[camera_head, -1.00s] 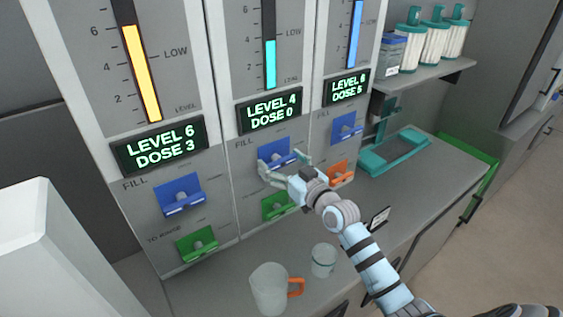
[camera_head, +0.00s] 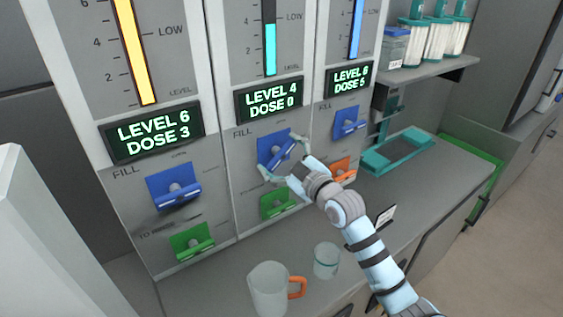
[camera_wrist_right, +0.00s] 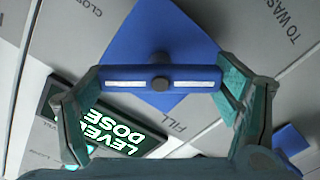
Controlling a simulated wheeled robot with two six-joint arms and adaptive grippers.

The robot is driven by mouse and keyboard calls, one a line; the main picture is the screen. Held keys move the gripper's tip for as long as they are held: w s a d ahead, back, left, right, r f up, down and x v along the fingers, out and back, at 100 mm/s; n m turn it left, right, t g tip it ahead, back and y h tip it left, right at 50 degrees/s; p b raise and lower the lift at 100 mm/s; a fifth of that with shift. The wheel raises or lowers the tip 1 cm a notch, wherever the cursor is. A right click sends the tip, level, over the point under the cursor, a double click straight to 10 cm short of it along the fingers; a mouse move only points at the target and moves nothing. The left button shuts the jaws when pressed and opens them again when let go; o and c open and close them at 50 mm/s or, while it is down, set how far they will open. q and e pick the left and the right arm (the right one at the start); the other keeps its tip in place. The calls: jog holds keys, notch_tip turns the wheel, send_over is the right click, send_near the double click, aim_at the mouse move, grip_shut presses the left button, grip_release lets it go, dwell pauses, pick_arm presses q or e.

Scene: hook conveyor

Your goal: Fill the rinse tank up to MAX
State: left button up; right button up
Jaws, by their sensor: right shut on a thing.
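My right gripper (camera_head: 284,161) is shut on the blue FILL handle (camera_head: 283,153) of the middle dispenser column. The handle slants up to the right in the head view. In the right wrist view, the blue bar (camera_wrist_right: 130,76) spans between both fingers (camera_wrist_right: 160,88), with a blue plate (camera_wrist_right: 165,30) behind it. The middle display (camera_head: 270,100) reads LEVEL 4, DOSE 0, under a cyan level bar (camera_head: 270,48). A "TO WASH" marking (camera_wrist_right: 288,28) shows beside this plate. A green handle (camera_head: 278,203) sits below. The tank's MAX mark is out of view. My left gripper is not in view.
The left column has a display (camera_head: 153,132) reading LEVEL 6, DOSE 3, and blue (camera_head: 173,186) and green handles (camera_head: 192,241). The right display (camera_head: 349,78) appears to read LEVEL 6, DOSE 5. An orange-handled jug (camera_head: 268,290) and a clear cup (camera_head: 326,261) stand on the counter (camera_head: 420,185).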

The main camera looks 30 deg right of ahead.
jog(key=n+b, duration=0.1)
jog(key=n, duration=0.1)
jog(key=shift+f+n, duration=0.15)
jog(key=shift+n, duration=0.15)
jog(key=shift+n+b, duration=0.5)
jog(key=shift+n, duration=0.7)
jog(key=o, duration=0.8)
jog(key=shift+r, duration=0.2)
jog(key=shift+o, duration=1.4)
jog(key=shift+w, duration=0.1)
jog(key=shift+w+f, duration=0.1)
jog(key=shift+f, duration=0.05)
